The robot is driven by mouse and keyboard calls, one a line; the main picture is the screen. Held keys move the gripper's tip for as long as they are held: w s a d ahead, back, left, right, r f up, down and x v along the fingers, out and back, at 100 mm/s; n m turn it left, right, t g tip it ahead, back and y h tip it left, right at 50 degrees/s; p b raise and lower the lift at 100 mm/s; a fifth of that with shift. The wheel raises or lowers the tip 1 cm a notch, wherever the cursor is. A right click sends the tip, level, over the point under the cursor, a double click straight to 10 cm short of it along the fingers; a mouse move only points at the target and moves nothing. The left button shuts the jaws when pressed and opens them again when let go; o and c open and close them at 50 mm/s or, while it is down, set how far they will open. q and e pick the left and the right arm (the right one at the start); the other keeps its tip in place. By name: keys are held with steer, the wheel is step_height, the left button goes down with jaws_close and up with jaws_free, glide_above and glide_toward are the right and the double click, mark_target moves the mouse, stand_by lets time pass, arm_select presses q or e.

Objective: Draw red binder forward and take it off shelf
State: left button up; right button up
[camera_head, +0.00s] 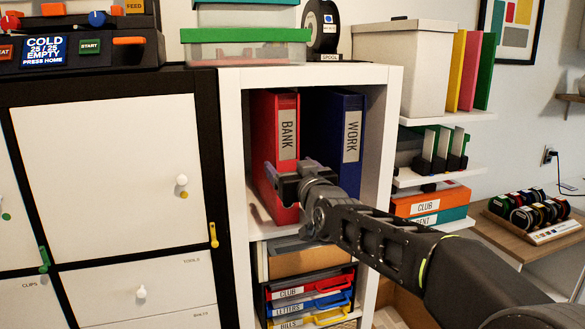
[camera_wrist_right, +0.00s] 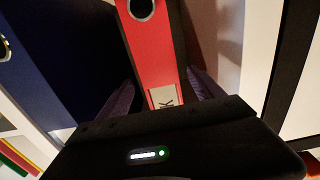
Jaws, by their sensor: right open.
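The red binder (camera_head: 275,125), labelled BANK, stands upright on the white shelf's upper compartment, at its left side. The blue binder (camera_head: 335,120), labelled WORK, stands to its right. My right gripper (camera_head: 280,180) is open in front of the red binder's lower spine and hides part of it. In the right wrist view the red binder (camera_wrist_right: 157,60) lies between the two spread fingers (camera_wrist_right: 162,98), with its round finger hole and part of its label showing. I cannot tell whether the fingers touch it. The blue binder (camera_wrist_right: 55,60) is to its left there. My left gripper is not in view.
The white shelf frame's left side panel (camera_head: 234,150) stands close beside the red binder. Below are labelled drawers (camera_head: 310,300) with coloured handles. A dark-framed cabinet (camera_head: 110,150) is at left; small wall shelves (camera_head: 445,118) hold boxes at right.

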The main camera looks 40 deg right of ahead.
mark_target(272, 147)
steer(key=p+x, duration=0.2)
steer(key=x, duration=0.4)
steer(key=shift+w, duration=0.1)
steer(key=shift+c, duration=0.4)
jaws_close()
stand_by(0.4)
